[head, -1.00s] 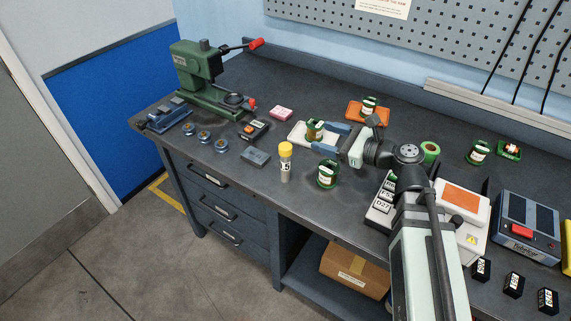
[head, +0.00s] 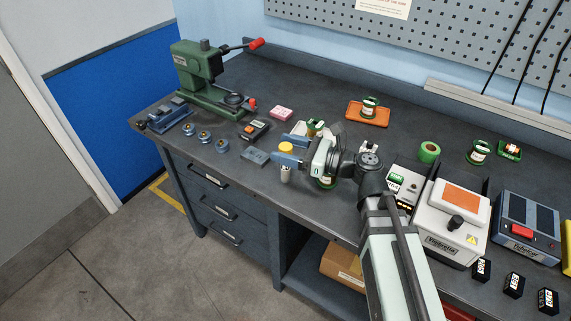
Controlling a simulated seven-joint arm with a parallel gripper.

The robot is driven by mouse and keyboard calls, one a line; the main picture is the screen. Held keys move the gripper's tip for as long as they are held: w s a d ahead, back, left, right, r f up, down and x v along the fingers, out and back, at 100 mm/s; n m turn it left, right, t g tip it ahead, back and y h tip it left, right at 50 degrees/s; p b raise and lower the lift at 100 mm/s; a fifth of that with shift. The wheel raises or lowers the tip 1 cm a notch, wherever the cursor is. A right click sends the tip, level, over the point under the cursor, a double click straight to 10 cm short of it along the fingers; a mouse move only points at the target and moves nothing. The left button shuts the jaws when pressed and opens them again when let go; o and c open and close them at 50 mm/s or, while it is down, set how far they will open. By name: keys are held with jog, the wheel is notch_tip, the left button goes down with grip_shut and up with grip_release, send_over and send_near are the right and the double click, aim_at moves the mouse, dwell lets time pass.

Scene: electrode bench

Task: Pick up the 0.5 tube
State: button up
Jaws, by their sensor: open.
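An upright tube with a yellow cap (head: 286,147) stands on the dark bench near its front edge. Its pale lower body (head: 285,176) shows below my gripper; its label is now mostly covered, so I cannot read it. My gripper (head: 281,149) is open, with its blue fingers pointing left. In the picture one finger is above the cap and the other crosses just below it. I cannot tell whether either finger touches the tube.
A white tray with a green-topped jar (head: 315,127) is behind. An orange tray (head: 381,118) is farther back. A grey block (head: 256,157) lies left of the tube; a green press (head: 205,80) stands at far left.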

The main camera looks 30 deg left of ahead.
jog(key=shift+a, duration=0.25)
jog(key=shift+c, duration=0.2)
grip_shut()
dwell(0.3)
